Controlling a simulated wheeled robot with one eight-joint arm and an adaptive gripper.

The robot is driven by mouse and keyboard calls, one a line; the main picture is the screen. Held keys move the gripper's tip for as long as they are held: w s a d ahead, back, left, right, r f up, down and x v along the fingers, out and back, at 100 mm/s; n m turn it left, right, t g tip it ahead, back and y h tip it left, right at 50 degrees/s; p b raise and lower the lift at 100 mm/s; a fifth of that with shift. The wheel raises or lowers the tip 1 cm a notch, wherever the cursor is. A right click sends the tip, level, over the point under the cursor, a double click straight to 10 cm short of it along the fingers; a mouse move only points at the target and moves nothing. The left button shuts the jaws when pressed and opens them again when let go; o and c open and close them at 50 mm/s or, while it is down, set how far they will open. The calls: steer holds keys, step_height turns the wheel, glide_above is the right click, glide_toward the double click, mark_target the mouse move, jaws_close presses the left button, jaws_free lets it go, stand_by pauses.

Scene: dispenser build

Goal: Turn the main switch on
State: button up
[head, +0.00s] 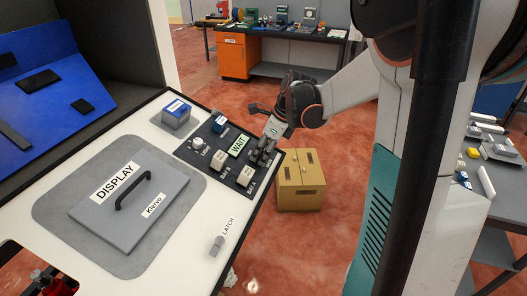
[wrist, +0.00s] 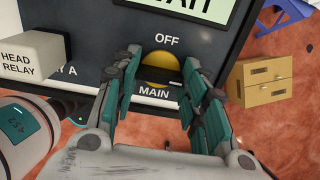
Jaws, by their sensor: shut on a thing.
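The main switch (wrist: 161,62) shows in the wrist view as a yellow round part with a dark bar across it. "OFF" is printed above it and "MAIN" below it. My gripper (wrist: 160,68) has one finger on each side of the switch and is shut on it. The fingers hide part of its sides, so the exact contact is hard to see. In the head view my gripper (head: 264,152) reaches down to the right end of the black control panel (head: 208,151) and covers the switch there.
A "WAIT" display (head: 238,145) and white blocks at BAY A (head: 245,176) and BAY B (head: 219,159) sit close beside my gripper. A grey lidded hatch (head: 130,200) and a LATCH knob (head: 217,245) lie nearer. A yellow cabinet (head: 300,182) stands on the floor beyond the table edge.

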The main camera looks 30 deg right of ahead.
steer(key=o, duration=1.1)
steer(key=shift+c, duration=0.2)
steer(key=v, duration=1.2)
